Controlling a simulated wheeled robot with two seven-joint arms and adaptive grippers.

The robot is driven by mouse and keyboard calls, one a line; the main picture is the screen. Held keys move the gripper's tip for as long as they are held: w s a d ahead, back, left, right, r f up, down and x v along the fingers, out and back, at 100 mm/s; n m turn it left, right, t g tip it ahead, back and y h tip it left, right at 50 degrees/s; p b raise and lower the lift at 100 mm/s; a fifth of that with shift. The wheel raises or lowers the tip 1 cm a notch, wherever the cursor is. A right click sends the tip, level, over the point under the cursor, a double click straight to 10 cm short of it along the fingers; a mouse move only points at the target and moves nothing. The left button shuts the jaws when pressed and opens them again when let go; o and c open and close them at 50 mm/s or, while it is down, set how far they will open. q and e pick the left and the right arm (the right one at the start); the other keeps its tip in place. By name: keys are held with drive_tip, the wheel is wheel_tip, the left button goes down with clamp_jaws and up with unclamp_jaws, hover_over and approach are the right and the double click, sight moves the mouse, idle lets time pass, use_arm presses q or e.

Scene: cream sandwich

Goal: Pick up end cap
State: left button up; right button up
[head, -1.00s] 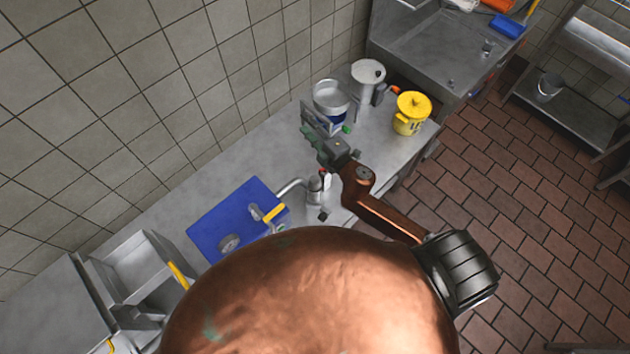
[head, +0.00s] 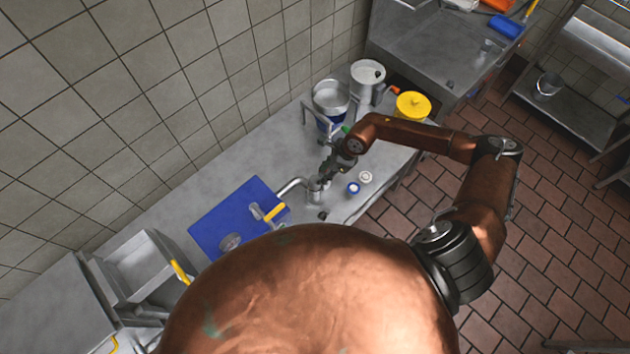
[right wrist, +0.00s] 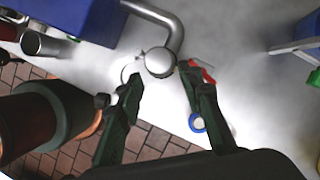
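A metal cylinder with a bent pipe (head: 291,184) stands upright on the counter, and its round top (right wrist: 160,62), which may be the end cap, shows in the right wrist view. I cannot tell for sure which part is the end cap. My right gripper (head: 326,172) is over this cylinder in the head view. In the right wrist view the right gripper (right wrist: 160,78) is open, its green fingers apart on either side of the round top, with nothing held. A red part (right wrist: 203,70) shows by the right finger. My left gripper is not in view.
A blue-and-white ring (head: 353,188) and a white round piece (head: 365,177) lie right of the cylinder. A blue board (head: 225,215) lies to its left. A metal pot (head: 330,97), a metal canister (head: 366,75) and a yellow-lidded pot (head: 413,104) stand behind.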

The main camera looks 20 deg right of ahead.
sight(315, 179)
drive_tip(key=x, duration=0.2)
drive_tip(key=p+x, duration=0.1)
drive_tip(key=x, duration=0.1)
drive_tip(key=p+x, duration=0.1)
drive_tip(key=x, duration=0.1)
drive_tip(key=shift+w+a+f, duration=0.15)
drive_tip(key=shift+w+a, duration=0.1)
drive_tip(key=shift+a, duration=0.25)
drive_tip(key=shift+c, duration=0.3)
drive_tip(key=c, duration=0.8)
drive_tip(key=shift+c, duration=0.3)
